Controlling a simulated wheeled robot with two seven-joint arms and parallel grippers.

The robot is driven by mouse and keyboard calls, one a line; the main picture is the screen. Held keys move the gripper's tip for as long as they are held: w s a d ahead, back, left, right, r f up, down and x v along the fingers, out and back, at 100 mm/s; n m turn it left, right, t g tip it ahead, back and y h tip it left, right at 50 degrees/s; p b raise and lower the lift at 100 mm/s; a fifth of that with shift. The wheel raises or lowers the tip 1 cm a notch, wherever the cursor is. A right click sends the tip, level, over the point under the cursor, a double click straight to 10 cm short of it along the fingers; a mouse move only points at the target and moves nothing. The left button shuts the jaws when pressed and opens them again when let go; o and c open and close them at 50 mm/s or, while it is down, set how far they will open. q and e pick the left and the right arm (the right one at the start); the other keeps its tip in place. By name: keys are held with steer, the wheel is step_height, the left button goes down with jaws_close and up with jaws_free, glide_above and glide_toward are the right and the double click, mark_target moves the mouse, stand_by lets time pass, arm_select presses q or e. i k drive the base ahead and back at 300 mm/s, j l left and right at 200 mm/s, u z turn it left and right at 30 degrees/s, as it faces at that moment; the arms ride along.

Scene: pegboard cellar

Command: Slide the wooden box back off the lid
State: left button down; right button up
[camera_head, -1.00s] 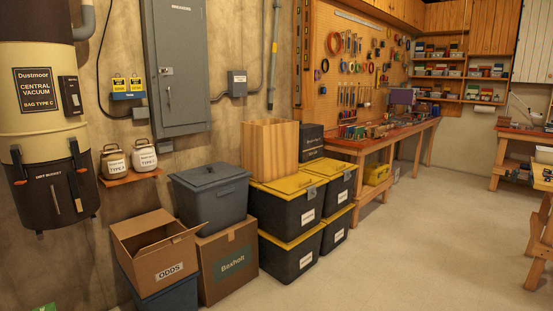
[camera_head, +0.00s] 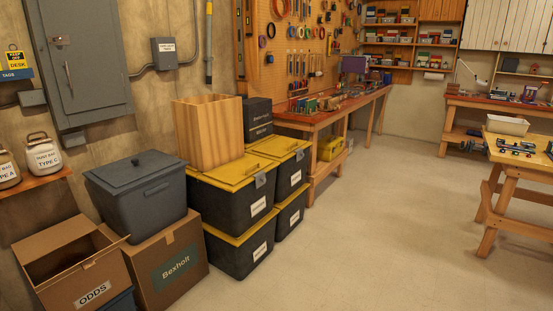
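The wooden box (camera_head: 207,133) is an open-topped, upright box of light striped wood. It stands on the yellow lid (camera_head: 232,170) of the front upper black bin (camera_head: 232,206), towards the lid's back left. The bin sits on another black bin with a yellow lid. A grey latch (camera_head: 260,180) shows at the lid's right edge. Neither of my grippers is in view.
A grey lidded tub (camera_head: 138,190) stands on a Bexholt carton (camera_head: 172,272) left of the bins, beside an open ODDS carton (camera_head: 75,265). Black cases (camera_head: 257,119) stand behind the box. A workbench (camera_head: 318,122) runs along the wall. The floor (camera_head: 370,220) to the right is clear.

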mark_target(209, 129)
steer(key=i, duration=1.45)
steer(key=i+l+u, duration=0.1)
steer(key=i, duration=1.35)
